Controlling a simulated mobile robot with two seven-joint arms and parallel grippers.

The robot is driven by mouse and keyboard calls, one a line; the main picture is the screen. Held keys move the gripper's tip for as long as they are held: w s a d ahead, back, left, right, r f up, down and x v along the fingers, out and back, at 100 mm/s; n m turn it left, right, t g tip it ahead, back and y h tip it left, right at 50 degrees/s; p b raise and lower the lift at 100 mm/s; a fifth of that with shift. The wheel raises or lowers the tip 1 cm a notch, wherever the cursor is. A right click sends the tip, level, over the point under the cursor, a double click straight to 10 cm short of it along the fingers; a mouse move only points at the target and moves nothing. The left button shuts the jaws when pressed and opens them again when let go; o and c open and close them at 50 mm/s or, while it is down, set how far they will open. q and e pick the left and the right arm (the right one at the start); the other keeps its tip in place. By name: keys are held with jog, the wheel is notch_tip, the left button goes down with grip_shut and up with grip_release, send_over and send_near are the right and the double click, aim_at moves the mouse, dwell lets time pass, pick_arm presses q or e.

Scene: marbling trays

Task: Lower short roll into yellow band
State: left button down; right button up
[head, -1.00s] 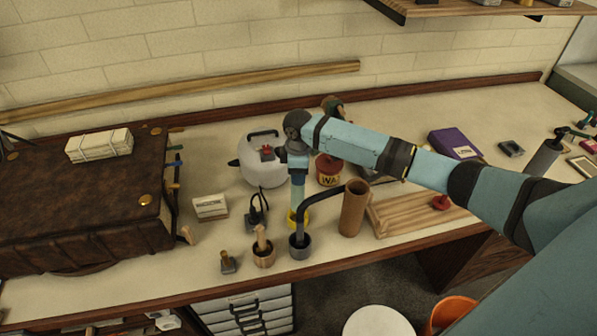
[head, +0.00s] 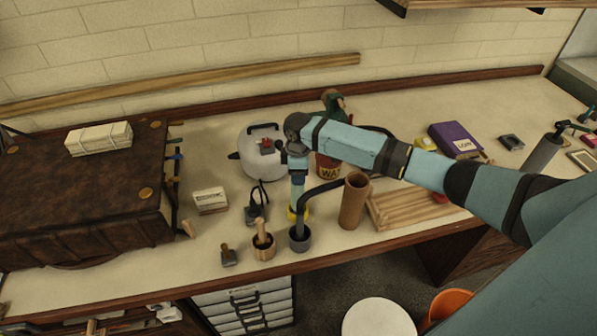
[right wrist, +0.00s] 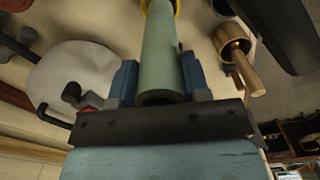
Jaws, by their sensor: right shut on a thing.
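My right gripper (head: 298,172) points down over the bench and is shut on the short roll (head: 298,193), a pale green tube. In the right wrist view the roll (right wrist: 163,50) stands between the blue fingers of the gripper (right wrist: 158,88), its near end open. In the right wrist view the band (right wrist: 176,5) shows at the roll's far end, cut by the frame edge. How deep the roll sits in it is unclear. My left gripper is out of view.
A white kettle-like vessel (head: 258,160) and a red tin (head: 327,168) stand behind. A wooden rack (head: 395,210) lies to the right.

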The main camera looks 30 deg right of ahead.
aim_at(298, 188)
jog(key=shift+f+b, duration=0.9)
jog(key=shift+f, duration=1.6)
dwell(1.1)
jog(key=o, duration=1.2)
jog(key=shift+o, duration=0.2)
jog(key=shift+r, duration=0.1)
